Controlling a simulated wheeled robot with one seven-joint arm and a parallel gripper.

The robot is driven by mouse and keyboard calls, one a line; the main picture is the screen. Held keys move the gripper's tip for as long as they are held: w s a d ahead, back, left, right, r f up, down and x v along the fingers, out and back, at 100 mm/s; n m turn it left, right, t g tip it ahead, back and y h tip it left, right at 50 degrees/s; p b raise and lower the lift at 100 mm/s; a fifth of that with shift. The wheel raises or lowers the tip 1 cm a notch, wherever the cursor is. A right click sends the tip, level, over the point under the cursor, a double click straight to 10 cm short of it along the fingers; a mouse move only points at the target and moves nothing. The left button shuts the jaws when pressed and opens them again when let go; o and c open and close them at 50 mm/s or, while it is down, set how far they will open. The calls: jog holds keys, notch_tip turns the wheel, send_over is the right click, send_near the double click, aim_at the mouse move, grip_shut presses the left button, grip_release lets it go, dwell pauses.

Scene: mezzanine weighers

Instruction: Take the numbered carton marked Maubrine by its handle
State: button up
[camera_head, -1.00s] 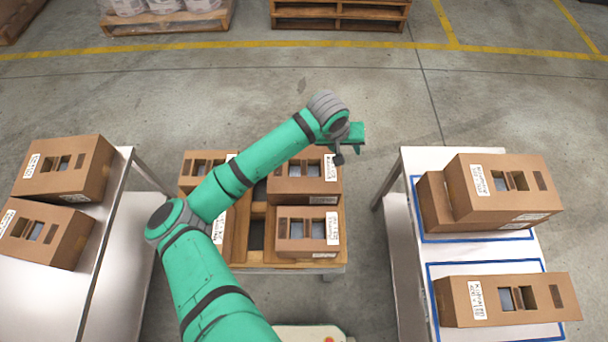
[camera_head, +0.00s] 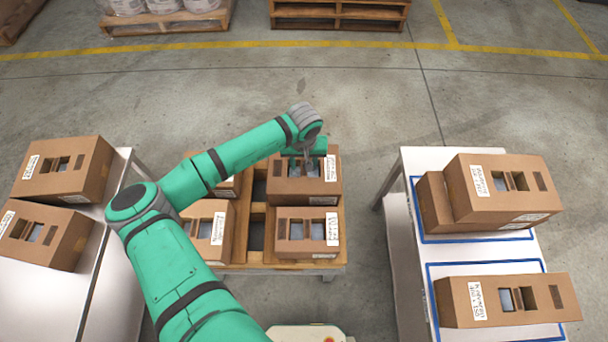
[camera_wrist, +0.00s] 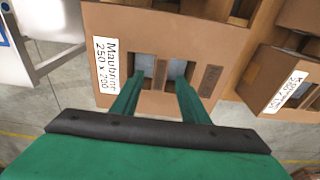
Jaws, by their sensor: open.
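The carton marked Maubrine (camera_wrist: 205,52) fills the middle of the wrist view, its white label reading "Maubrine 250 x 200". Its top has two openings with a cardboard handle strip (camera_wrist: 160,74) between them. In the head view this carton (camera_head: 280,187) is the far right one on the middle table. My gripper (camera_wrist: 160,82) is open, with one finger at each opening and the strip between them. It also shows over the carton in the head view (camera_head: 311,170). I cannot tell how deep the fingertips reach.
The middle table's wooden tray (camera_head: 257,218) holds other cartons, with a near right carton (camera_head: 290,250) close by. The left table (camera_head: 120,240) and the right table (camera_head: 407,230), with blue outlines, hold more cartons. Floor beyond is clear up to the pallets.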

notch_tip(320, 180, down, 4)
jog(key=shift+w+f, duration=0.1)
jog(key=shift+f, duration=0.05)
grip_shut()
jog(key=shift+d, duration=0.1)
dwell(0.6)
jog(key=shift+a, duration=0.2)
jog(key=shift+d, duration=0.15)
dwell(0.4)
